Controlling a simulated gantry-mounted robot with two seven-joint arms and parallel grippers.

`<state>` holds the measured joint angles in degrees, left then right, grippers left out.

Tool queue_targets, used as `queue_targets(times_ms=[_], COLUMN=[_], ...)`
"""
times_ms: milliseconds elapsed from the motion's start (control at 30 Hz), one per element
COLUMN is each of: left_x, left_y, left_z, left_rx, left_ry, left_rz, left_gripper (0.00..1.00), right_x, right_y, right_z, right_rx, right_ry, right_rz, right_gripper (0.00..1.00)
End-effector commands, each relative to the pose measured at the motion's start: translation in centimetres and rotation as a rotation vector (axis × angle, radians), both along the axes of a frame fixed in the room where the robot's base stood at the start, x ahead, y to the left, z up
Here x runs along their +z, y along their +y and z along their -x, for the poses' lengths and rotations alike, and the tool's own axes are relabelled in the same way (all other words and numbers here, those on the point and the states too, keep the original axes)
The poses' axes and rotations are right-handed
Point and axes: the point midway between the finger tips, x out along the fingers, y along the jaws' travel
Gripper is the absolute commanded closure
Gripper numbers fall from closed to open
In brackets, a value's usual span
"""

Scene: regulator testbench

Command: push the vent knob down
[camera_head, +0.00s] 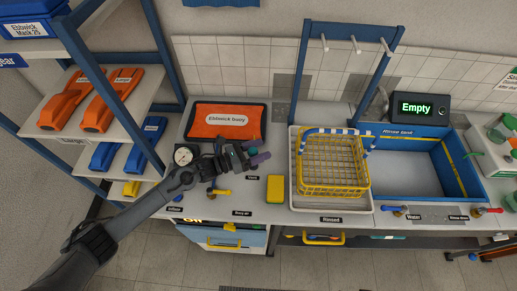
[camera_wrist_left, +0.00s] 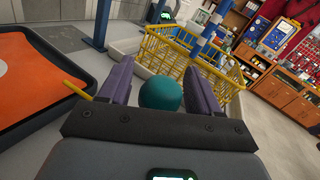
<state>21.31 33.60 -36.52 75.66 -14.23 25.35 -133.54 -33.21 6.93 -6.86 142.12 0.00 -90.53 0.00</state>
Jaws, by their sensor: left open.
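My left gripper (camera_head: 257,151) reaches over the bench from the left, with its purple fingers spread apart. In the left wrist view, a round teal knob (camera_wrist_left: 160,93) shows between the two open fingers (camera_wrist_left: 160,86), with a gap on each side. I take it to be the vent knob. Its stem and base are hidden behind the gripper body, and I cannot tell whether anything touches it. My right gripper is not in view.
A round gauge (camera_head: 185,156) stands left of the gripper. An orange Ebbwick tray (camera_head: 226,119) lies behind it. A yellow block (camera_head: 274,189) and a yellow wire basket (camera_head: 330,168) stand to the right. A yellow-handled valve (camera_head: 219,191) sits in front, below the arm.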

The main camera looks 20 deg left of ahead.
Motion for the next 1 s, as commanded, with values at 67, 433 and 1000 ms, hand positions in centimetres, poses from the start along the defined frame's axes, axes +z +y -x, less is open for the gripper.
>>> queue_targets(times_ms=[67, 433, 1000], left_x=[0.0, 0.0, -1.5], left_y=[0.0, 0.0, 0.1], left_z=[0.0, 0.0, 0.0], left_rx=[0.000, 0.000, 0.001], left_ry=[0.000, 0.000, 0.000], left_rz=[0.000, 0.000, 0.000], left_gripper=[0.37, 0.68, 1.00], right_x=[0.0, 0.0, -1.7], right_y=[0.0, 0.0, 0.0], right_z=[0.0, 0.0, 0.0], right_rx=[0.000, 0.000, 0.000], right_ry=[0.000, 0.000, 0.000], right_rz=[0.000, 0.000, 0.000], right_gripper=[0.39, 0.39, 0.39])
